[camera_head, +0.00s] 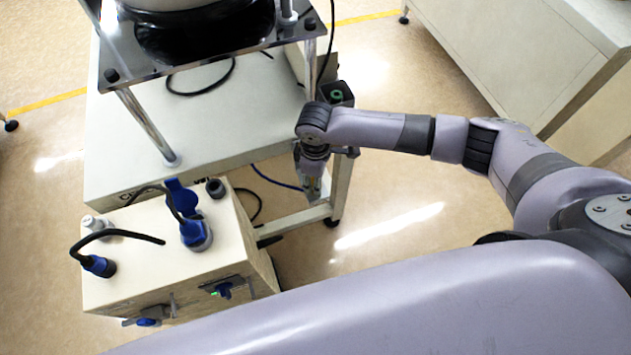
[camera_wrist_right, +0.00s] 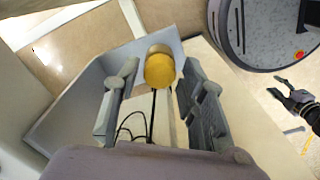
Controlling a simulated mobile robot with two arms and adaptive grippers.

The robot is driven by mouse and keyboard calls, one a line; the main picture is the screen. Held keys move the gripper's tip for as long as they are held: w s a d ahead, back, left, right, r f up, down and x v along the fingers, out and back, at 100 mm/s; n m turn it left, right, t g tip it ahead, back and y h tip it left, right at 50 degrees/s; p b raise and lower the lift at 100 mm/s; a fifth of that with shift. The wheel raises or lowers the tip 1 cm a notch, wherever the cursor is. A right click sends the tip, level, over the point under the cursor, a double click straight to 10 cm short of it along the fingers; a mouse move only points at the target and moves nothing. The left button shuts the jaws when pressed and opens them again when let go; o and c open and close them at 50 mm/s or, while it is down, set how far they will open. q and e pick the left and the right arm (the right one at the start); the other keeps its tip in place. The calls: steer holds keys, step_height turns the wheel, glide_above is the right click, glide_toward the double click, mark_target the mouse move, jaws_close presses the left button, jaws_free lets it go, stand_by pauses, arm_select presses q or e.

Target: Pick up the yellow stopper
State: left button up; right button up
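The yellow stopper (camera_wrist_right: 160,68), a short round piece with a tan rim, shows in the right wrist view between and just beyond the finger ends of my right gripper (camera_wrist_right: 157,72). The fingers stand apart with a visible gap on the left of the stopper; contact on the right is unclear. In the head view my right gripper (camera_head: 313,190) points down beside the right edge of the white table, and I cannot make out the stopper there. My left gripper (camera_wrist_right: 278,86) shows small at the right of the wrist view, its dark fingers apart and empty.
A grey open tray (camera_wrist_right: 65,115) lies behind the fingers, with dark cables nearby. In the head view the white table (camera_head: 235,115) carries a glossy dark plate (camera_head: 125,60) on metal posts. A cream control box (camera_head: 160,265) with blue plugs stands in front.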

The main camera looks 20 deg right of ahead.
steer(key=c, duration=0.6)
steer(key=shift+c, duration=0.2)
